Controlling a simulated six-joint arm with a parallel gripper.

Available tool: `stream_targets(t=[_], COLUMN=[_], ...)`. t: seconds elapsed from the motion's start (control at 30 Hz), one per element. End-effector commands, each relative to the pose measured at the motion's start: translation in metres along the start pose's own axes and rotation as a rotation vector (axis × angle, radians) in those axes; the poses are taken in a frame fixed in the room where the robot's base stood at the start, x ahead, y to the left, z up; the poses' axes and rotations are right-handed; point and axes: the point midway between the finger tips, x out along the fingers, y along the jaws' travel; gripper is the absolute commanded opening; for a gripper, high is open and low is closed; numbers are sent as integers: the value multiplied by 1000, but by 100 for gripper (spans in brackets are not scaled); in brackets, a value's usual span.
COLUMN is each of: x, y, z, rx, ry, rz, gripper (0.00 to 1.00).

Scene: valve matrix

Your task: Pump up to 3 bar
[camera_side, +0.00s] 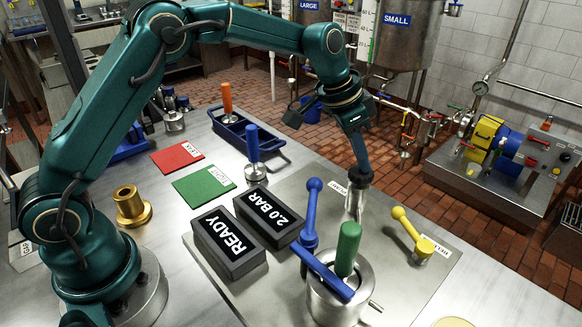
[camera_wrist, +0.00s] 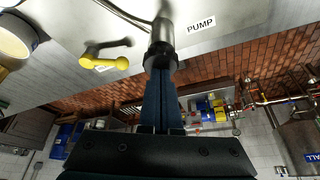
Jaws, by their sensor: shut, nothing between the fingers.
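My gripper (camera_side: 358,176) is shut and empty, pointing down at the top of the steel pump (camera_side: 354,203). In the wrist view the shut fingers (camera_wrist: 161,82) meet the dark collar of the pump cylinder (camera_wrist: 162,42), beside a PUMP label (camera_wrist: 201,23). They look to be at or touching its top; exact contact is hard to tell. A dark display block reads 2.0 BAR (camera_side: 269,214). The block beside it reads READY (camera_side: 228,242). The fingertips are partly hidden in the side view.
A yellow valve handle (camera_side: 408,228) stands right of the pump. A blue lever (camera_side: 311,212) and a steel pot with a green handle (camera_side: 348,250) stand left and in front.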

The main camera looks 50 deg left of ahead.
Motion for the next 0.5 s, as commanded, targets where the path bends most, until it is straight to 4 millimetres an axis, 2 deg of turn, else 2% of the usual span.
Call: stream_targets(t=[0.27,0.5], x=[0,-15], y=[0,0], z=[1,-6], rx=[0,0], ry=[-3,-1], rz=[1,0], gripper=[0,0])
